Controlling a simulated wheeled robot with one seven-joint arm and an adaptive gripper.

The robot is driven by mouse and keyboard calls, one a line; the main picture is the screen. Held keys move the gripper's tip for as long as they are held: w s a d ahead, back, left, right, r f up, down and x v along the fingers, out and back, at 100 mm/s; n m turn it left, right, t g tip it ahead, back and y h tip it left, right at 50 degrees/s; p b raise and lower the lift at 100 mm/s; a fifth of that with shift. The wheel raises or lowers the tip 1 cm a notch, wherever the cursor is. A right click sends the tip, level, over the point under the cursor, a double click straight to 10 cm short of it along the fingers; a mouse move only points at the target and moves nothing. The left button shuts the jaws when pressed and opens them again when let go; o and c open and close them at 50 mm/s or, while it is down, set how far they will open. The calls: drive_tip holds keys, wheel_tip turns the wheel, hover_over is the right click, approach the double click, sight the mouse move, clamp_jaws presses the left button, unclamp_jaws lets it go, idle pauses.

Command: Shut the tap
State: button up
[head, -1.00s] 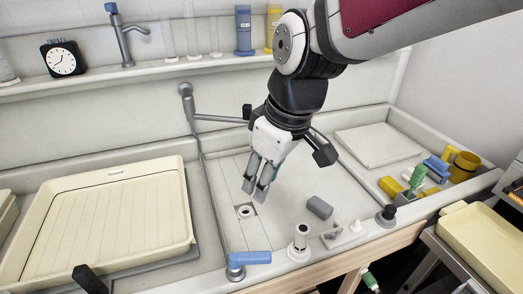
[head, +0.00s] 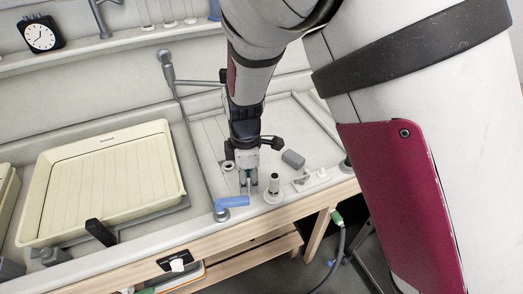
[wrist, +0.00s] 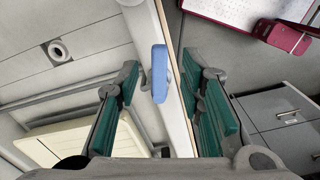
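The tap has a blue lever handle (head: 232,201) on a grey base at the front rim of the sink. A thin grey pipe (head: 190,128) runs from the base to the back wall. In the head view the lever points right along the rim. My gripper (head: 249,182) is low over the sink, pointing down, just behind the lever's right end. In the wrist view the blue lever (wrist: 159,73) shows between the two green-padded fingers, which are apart. The lever does not visibly touch either finger. Whether water runs cannot be told.
A cream tray (head: 105,185) lies left of the pipe. A grey block (head: 293,159) and a white-grey post (head: 273,186) stand right of my gripper. A black clock (head: 42,35) stands on the shelf.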

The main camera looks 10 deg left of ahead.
drive_tip(key=shift+f+b, duration=1.45)
drive_tip(key=shift+f, duration=2.7)
drive_tip(key=shift+f, duration=0.15)
clamp_jaws()
drive_tip(key=shift+w+a+f+n+b, duration=0.1)
drive_tip(key=shift+w+a+n+b, duration=0.15)
drive_tip(key=shift+w+n+b, duration=0.4)
drive_tip(key=shift+w+a+n+b, duration=0.2)
drive_tip(key=shift+w+n+b, duration=0.3)
drive_tip(key=shift+n+b, duration=0.15)
drive_tip(key=shift+c, duration=0.2)
unclamp_jaws()
drive_tip(key=shift+s, duration=0.1)
wheel_tip(320, 180, up, 6)
drive_tip(key=p, duration=0.2)
